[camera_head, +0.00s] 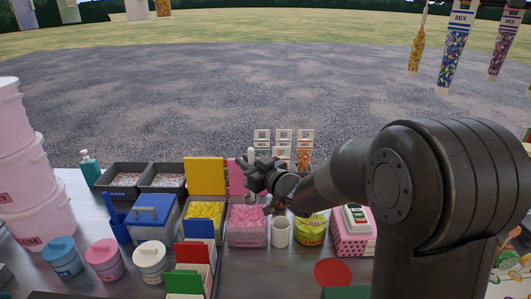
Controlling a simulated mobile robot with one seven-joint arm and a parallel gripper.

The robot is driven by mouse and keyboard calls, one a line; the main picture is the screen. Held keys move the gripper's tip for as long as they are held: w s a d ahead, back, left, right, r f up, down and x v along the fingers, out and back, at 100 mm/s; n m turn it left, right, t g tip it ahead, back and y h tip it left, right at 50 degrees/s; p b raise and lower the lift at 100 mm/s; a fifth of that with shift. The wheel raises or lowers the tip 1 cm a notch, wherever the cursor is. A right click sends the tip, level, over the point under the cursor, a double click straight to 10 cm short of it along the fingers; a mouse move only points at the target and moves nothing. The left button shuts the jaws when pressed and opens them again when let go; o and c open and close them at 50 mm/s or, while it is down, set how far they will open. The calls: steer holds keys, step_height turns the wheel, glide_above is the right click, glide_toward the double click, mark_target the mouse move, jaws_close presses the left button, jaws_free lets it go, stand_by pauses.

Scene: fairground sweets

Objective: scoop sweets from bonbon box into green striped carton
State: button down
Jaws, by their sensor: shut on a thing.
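My gripper (258,178) is over the back of a clear box of pink sweets (247,236), shut on what looks like a scoop with a pale upright handle (250,156). The scoop's lower end is mostly hidden by the gripper and arm. A box of yellow sweets (204,228) stands to the left. I cannot tell from labels which is the bonbon box. A small carton with a green panel (184,283) stands at the front, with red (194,255) and blue (199,229) ones behind it. Stripes are too small to make out.
A white cup (280,232) and a yellow-green tub (311,229) stand right of the pink sweets. Lidded jars (103,259) stand front left, pink buckets (20,165) far left. Mix cartons (283,146) stand behind. My arm covers the right side.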

steer(key=shift+a+f+g+y, duration=0.6)
steer(key=shift+a+f, duration=0.15)
steer(key=shift+f, duration=5.15)
step_height(320, 180, up, 10)
steer(key=shift+n, duration=0.4)
steer(key=shift+s+r, duration=0.1)
steer(key=shift+s, duration=0.05)
